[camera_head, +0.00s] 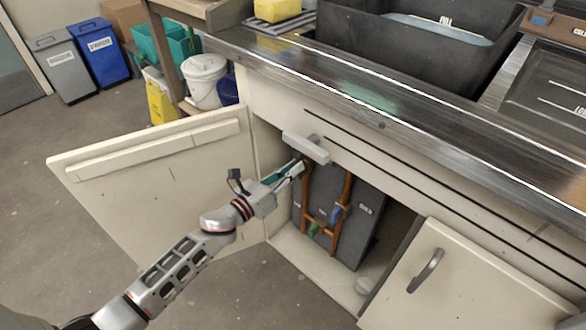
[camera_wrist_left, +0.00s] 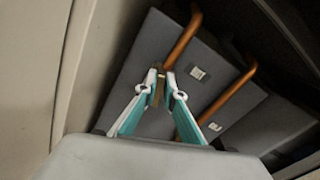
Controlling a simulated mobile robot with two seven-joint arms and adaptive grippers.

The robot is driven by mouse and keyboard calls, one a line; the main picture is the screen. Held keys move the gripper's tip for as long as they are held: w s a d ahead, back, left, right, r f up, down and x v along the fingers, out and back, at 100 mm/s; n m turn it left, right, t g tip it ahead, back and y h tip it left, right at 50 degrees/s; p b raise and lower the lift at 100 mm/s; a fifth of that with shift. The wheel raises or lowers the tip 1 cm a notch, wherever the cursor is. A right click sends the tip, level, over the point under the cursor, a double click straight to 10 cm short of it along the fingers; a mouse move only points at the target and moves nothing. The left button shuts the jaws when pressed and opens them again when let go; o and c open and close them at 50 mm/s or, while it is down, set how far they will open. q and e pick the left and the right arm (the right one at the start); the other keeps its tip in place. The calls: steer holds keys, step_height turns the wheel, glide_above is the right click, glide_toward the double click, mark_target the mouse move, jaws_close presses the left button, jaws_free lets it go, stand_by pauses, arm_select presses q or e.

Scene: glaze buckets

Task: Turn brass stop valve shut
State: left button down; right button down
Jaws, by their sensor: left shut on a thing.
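My left gripper (camera_head: 297,169) reaches into the open cupboard under the counter, at the top of the left copper pipe (camera_head: 306,198). The wrist view shows the two fingertips (camera_wrist_left: 162,80) close together on a small brass-brown piece, which I take for the lever of the brass stop valve (camera_wrist_left: 159,90). The fingers hide most of it, so its angle is hard to tell. The left copper pipe (camera_wrist_left: 183,38) rises just beyond the fingertips. My right gripper is not in view.
The cupboard holds a grey box (camera_head: 368,222), a right copper pipe (camera_head: 346,188), a blue-handled valve (camera_head: 335,213) and a green-handled valve (camera_head: 313,229). The open door (camera_head: 150,180) stands left of my arm. A pale bar (camera_head: 306,146) overhangs the gripper.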

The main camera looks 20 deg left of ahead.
arm_select(q)
steer(key=shift+w+a+f+n+p, duration=0.2)
steer(key=shift+n+p, duration=0.25)
steer(key=shift+n, duration=1.9)
steer(key=shift+s+a+f+n+p, duration=0.15)
steer(key=shift+f+n+p, duration=0.25)
steer(key=shift+n, duration=2)
steer(key=shift+w+a+f+n+p, duration=0.15)
steer(key=shift+n+p, duration=0.35)
steer(key=shift+n, duration=1.85)
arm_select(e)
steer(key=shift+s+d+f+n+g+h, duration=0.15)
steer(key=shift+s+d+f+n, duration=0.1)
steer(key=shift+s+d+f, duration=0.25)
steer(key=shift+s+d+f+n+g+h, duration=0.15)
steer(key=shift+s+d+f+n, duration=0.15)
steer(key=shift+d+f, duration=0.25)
arm_select(q)
steer(key=shift+s, duration=0.1)
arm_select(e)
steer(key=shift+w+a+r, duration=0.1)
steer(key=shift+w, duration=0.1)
arm_select(q)
steer(key=c, duration=2.1)
jaws_free()
steer(key=shift+c, duration=0.2)
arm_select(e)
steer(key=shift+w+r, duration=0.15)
